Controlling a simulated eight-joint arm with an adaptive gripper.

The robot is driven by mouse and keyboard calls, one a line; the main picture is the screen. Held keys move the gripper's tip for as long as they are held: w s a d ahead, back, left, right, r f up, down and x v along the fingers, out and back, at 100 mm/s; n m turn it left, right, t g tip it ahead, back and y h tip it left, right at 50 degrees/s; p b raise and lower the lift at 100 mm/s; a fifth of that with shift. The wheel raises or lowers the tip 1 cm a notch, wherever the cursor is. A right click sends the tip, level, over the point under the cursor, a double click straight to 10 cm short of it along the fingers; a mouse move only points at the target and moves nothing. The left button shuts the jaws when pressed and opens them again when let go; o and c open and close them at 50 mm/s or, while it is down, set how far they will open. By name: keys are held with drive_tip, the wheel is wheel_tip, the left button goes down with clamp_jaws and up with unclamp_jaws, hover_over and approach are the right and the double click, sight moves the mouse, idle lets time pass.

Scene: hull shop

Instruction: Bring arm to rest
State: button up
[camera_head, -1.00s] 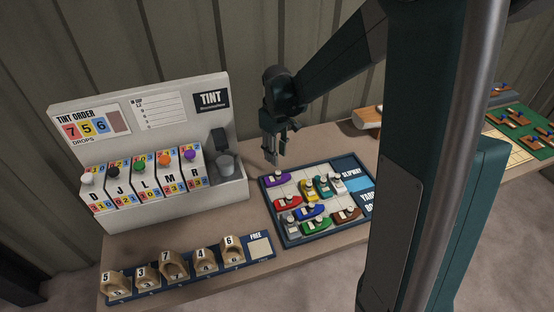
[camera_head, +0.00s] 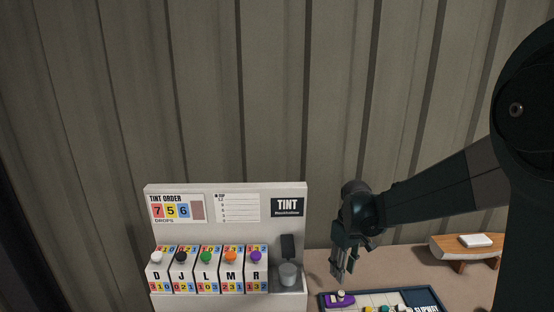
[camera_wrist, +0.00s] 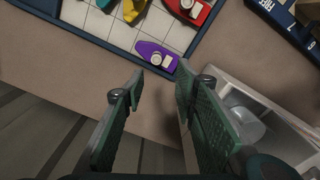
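My gripper (camera_head: 343,270) hangs from my arm above the bench, fingers down, between the tint station and the slipway board. In the wrist view, my gripper (camera_wrist: 158,92) has its two green fingers spread apart with nothing between them. My arm reaches in from the right side of the head view.
The tint station (camera_head: 225,196) with several lettered dispensers and a grey cup (camera_head: 288,274) stands left of my gripper. The slipway board (camera_head: 425,296) is cut off below. A wooden stand (camera_head: 462,252) with a white block is at right. Open space lies above, before the corrugated wall (camera_head: 240,90).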

drive_tip(key=s+a+r+m+t, duration=0.2)
drive_tip(key=s+r+t, duration=0.1)
drive_tip(key=s+r, duration=0.8)
drive_tip(key=s+r+m+t, duration=0.1)
drive_tip(key=s+t, duration=0.1)
drive_tip(key=s, duration=0.6)
drive_tip(key=s+a+r+m+t, duration=0.1)
drive_tip(key=s+r+m+t, duration=0.1)
drive_tip(key=s, duration=0.6)
drive_tip(key=shift+a, duration=0.25)
